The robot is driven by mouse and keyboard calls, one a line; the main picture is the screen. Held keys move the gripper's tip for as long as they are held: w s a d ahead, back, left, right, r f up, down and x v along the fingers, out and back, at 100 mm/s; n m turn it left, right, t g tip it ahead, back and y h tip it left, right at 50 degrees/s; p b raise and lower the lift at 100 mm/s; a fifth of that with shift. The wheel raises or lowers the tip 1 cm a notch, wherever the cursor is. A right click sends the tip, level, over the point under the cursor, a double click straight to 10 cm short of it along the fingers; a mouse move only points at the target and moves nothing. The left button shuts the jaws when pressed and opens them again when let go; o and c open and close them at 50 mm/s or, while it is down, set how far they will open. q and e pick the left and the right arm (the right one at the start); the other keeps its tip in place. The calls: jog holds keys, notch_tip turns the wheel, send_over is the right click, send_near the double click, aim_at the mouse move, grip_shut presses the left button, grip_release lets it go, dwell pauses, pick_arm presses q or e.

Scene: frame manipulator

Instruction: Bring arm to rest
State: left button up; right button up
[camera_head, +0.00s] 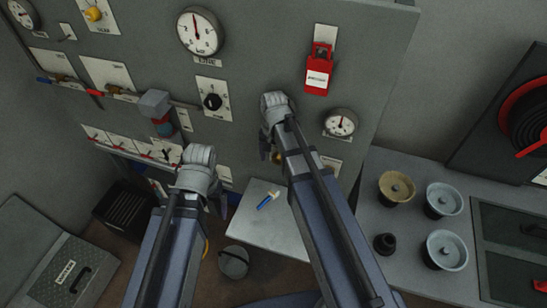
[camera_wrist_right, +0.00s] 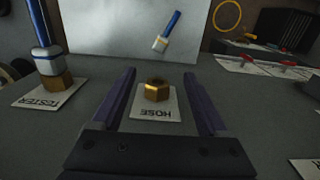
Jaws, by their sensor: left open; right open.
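My left gripper (camera_head: 216,198) is at the lower left of the panel in the head view. Its jaws are mostly hidden by my own wrist. My right gripper (camera_head: 270,150) is in front of the panel's middle, mostly hidden by its wrist in the head view. In the right wrist view, my right gripper (camera_wrist_right: 160,74) has its two fingers spread wide, with nothing between them held. A brass hex fitting (camera_wrist_right: 157,91) on a plate marked HOSE shows between the fingers, apart from them.
A grey panel (camera_head: 255,35) with gauges and a red lockout tag (camera_head: 318,77) stands ahead. A small white table (camera_head: 240,225) bears a blue-handled tool (camera_head: 268,201). A grey bucket (camera_head: 233,262) is below.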

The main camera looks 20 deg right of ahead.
pick_arm(q)
notch_tip(320, 180, up, 2)
jog(key=shift+r, duration=0.15)
pick_arm(e)
jog(key=shift+w+d+r, duration=0.2)
jog(key=shift+w+r, duration=0.4)
jog(key=shift+w, duration=0.05)
jog(key=shift+w+d+r, duration=0.2)
jog(key=shift+w+r, duration=0.35)
jog(key=shift+w, duration=0.05)
pick_arm(q)
notch_tip(320, 180, down, 8)
jog(key=s+b, duration=0.1)
jog(key=b, duration=0.7)
jog(key=shift+s+a+r+b, duration=0.15)
jog(key=shift+s+a+b, duration=0.15)
jog(key=shift+a+b, duration=0.05)
pick_arm(e)
notch_tip(320, 180, down, 7)
jog(key=s, duration=0.1)
jog(key=shift+s+a, duration=0.15)
jog(key=shift+s, duration=0.15)
pick_arm(q)
jog(key=shift+w+d, duration=0.1)
pick_arm(e)
jog(key=shift+s+f, duration=0.1)
